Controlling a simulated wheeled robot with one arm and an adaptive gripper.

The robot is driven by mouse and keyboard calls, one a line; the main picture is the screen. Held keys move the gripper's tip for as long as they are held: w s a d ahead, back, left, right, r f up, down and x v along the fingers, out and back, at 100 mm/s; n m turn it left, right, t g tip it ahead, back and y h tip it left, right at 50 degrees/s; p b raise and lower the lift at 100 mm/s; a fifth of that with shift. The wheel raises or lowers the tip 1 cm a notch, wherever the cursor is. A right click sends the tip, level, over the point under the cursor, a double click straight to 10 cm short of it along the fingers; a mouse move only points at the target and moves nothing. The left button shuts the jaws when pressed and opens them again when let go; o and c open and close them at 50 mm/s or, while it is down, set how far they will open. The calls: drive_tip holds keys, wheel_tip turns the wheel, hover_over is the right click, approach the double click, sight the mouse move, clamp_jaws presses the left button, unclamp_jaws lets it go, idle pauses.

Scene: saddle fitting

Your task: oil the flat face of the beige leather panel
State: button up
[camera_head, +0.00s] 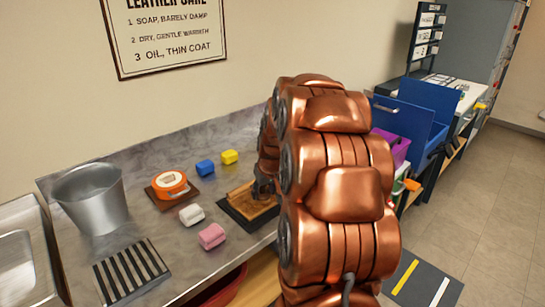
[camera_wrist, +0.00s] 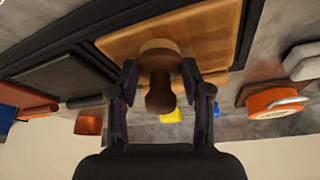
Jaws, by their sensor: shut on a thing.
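The beige leather panel (camera_head: 238,197) lies on a dark board on the metal counter. It fills the top of the wrist view (camera_wrist: 215,32) as a tan, slightly mottled face. My gripper (camera_head: 262,188) is over the panel's right part, partly hidden by my copper arm. In the wrist view my gripper (camera_wrist: 163,92) is shut on a brown knobbed applicator (camera_wrist: 159,94) with a rounded head. The applicator's head is against or just above the panel's face; contact cannot be told. An orange tin (camera_head: 170,183) sits on a brown mat to the left.
Blue (camera_head: 205,167), yellow (camera_head: 229,157), white (camera_head: 191,214) and pink (camera_head: 211,236) blocks lie around the panel. A metal bucket (camera_head: 91,198) and a striped black rack (camera_head: 131,271) stand farther left, beside a sink (camera_head: 27,250). A care sign (camera_head: 166,35) hangs on the wall.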

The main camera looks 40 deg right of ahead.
drive_tip(key=shift+a+b, duration=0.55)
drive_tip(key=shift+a, duration=3.3)
wheel_tip(320, 180, up, 8)
drive_tip(key=p, duration=0.1)
